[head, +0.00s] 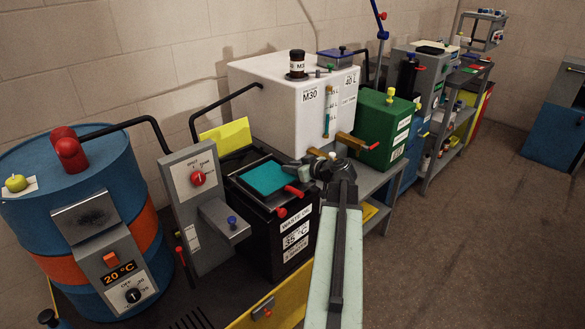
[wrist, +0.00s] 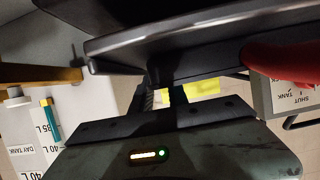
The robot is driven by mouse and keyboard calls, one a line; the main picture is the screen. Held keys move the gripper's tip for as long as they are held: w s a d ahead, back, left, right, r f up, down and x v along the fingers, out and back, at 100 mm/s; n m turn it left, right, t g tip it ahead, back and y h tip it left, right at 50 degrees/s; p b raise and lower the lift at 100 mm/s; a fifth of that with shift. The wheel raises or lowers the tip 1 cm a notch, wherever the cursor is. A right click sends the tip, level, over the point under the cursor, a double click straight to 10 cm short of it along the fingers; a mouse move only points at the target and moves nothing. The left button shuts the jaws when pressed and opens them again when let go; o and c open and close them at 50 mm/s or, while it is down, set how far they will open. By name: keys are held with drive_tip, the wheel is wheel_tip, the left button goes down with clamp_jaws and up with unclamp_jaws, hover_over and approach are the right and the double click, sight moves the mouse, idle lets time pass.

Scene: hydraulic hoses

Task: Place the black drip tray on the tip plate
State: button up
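The black drip tray (wrist: 215,22) fills the top of the wrist view as a dark rimmed slab. My gripper (wrist: 166,88) appears shut on its near edge; the contact is in shadow. In the head view my gripper (head: 322,168) is at the right of the black waste oil box (head: 262,232). A teal panel (head: 265,178) with a black rim shows on top of that box; I cannot tell whether this rim is the tray. I cannot identify the tip plate for sure.
Red handles (head: 294,191) sit close to my gripper. The white M30 tank (head: 285,105) stands behind, with a green box (head: 383,128) to its right. A grey selector stand (head: 195,180) and blue drum (head: 85,190) are left. The floor (head: 470,220) at right is clear.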

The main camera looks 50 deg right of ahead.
drive_tip(key=shift+d+r, duration=0.1)
drive_tip(key=shift+r, duration=0.1)
drive_tip(key=p+v, duration=0.5)
drive_tip(key=v, duration=0.7)
drive_tip(key=shift+s+d+f, duration=0.1)
drive_tip(key=shift+s, duration=0.05)
